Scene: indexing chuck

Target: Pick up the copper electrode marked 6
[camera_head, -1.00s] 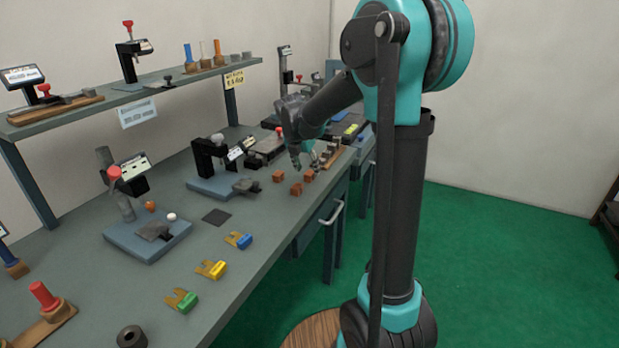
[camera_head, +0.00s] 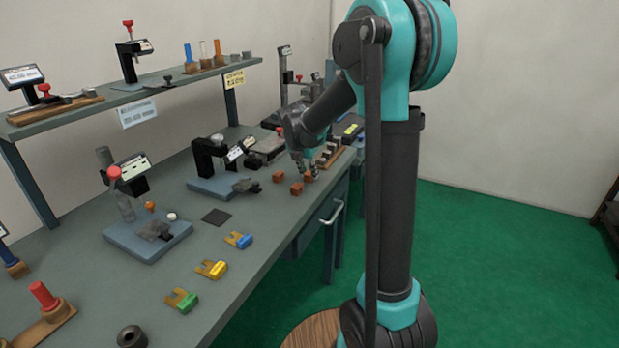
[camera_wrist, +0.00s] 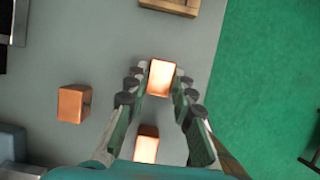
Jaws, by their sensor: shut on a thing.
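Three small copper blocks are in the wrist view. One copper block (camera_wrist: 160,78) is between the fingertips of my gripper (camera_wrist: 158,86), which is shut on it. In the head view my gripper (camera_head: 304,172) is low over the bench, at the rightmost copper block (camera_head: 308,175). A second copper block (camera_wrist: 147,146) stands close to it, and also shows in the head view (camera_head: 296,188). A third copper block (camera_wrist: 73,104) stands apart to the left; the head view shows it too (camera_head: 278,176). No number can be read on any block, so I cannot tell which is marked 6.
A wooden rack (camera_head: 329,155) with several small parts stands just behind my gripper. A black press on a blue base (camera_head: 208,185) stands to the left. The bench (camera_head: 262,212) drops off on the right to the green floor (camera_head: 470,270). Bare bench lies in front of the blocks.

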